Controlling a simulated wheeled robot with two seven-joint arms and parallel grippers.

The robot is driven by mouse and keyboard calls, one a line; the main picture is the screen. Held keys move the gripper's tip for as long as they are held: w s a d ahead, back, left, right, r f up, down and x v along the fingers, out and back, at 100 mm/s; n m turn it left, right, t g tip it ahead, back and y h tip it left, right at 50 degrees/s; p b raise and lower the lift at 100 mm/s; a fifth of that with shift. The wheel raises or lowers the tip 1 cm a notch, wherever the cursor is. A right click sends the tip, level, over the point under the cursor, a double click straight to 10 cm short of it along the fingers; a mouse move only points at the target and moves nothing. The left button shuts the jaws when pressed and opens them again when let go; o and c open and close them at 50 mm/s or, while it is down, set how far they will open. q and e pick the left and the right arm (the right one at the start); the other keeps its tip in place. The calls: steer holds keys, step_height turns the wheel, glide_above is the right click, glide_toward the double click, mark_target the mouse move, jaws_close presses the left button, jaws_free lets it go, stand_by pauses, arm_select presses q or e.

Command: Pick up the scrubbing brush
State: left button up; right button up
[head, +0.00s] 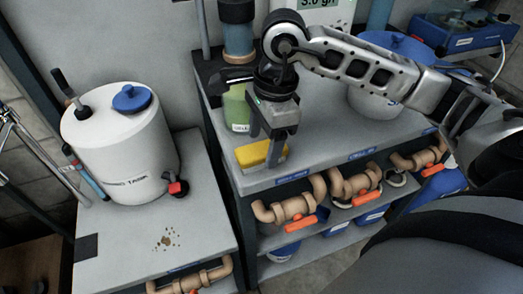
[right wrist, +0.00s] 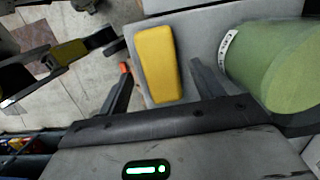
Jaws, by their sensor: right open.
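The scrubbing brush, a yellow block (head: 254,154), lies on the grey shelf top near its front left corner. It also shows in the right wrist view (right wrist: 156,62), lying between the two fingers. My right gripper (head: 264,150) points down over the brush, its fingers spread with the brush's yellow body between them. In the right wrist view a gap shows on each side of the brush, so the gripper is not closed on it. Part of the brush is hidden by a finger in the head view. My left gripper is not in view.
A green bottle (head: 237,108) stands close behind the brush; it looms large in the right wrist view (right wrist: 275,65). A white tank (head: 120,150) with a blue cap stands on the left bench. Tan pipes with orange-red handles (head: 290,208) run below the shelf's front edge.

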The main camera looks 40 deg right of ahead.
mark_target(262, 148)
step_height(262, 148, down, 2)
steer(key=shift+a+f, duration=0.1)
steer(key=shift+a, duration=0.05)
steer(key=shift+f, duration=0.15)
steer(key=shift+w, duration=0.1)
steer(key=shift+f+b, duration=0.25)
steer(key=shift+b, duration=0.25)
stand_by(0.5)
steer(key=c, duration=1.1)
